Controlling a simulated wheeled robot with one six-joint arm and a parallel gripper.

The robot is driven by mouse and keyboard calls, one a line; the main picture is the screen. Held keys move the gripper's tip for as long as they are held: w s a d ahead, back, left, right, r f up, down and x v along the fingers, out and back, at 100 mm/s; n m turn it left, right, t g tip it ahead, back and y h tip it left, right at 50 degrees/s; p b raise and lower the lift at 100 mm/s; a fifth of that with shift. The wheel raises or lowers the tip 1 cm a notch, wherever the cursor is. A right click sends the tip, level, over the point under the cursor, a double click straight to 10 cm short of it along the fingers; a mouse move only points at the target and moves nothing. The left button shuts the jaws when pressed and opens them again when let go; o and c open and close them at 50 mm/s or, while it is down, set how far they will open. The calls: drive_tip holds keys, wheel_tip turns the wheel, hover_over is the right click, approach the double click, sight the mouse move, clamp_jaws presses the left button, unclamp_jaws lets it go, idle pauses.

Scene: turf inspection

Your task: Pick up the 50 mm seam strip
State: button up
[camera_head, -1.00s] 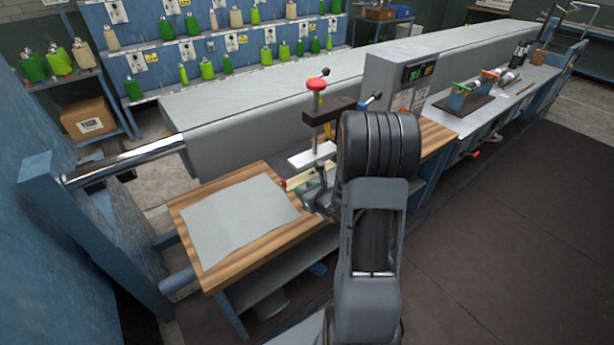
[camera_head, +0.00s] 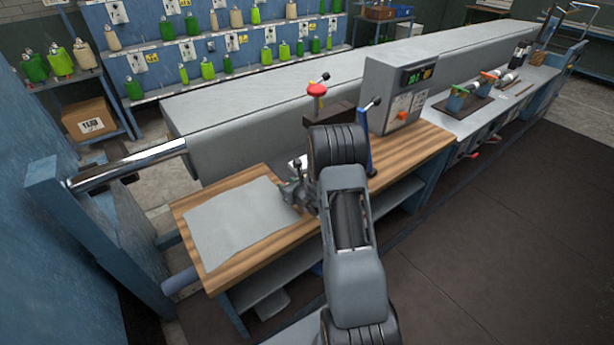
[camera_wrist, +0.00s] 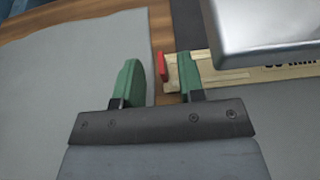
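In the wrist view, a pale wooden bar (camera_wrist: 232,77) with a red end piece (camera_wrist: 163,67) lies across the upper right. Black lettering on it, ending in "mm", is partly covered by a silver metal block (camera_wrist: 265,28). I cannot tell for sure whether this bar is the 50 mm seam strip. My gripper (camera_wrist: 160,82) is open with green fingers. The red end shows between the fingers, and the right finger overlaps the bar's left end; contact cannot be told. In the head view my arm hides the bar and the fingertips.
A grey sheet (camera_head: 235,222) covers the left part of the wooden bench top (camera_head: 262,258). A red-topped clamp (camera_head: 317,90) and a control box with a display (camera_head: 400,85) stand behind my arm. Bare wood shows right of my arm. A long grey beam (camera_head: 270,105) runs behind.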

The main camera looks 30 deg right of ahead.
drive_tip(key=shift+w+f, duration=0.15)
drive_tip(key=shift+w, duration=0.15)
clamp_jaws()
idle(0.5)
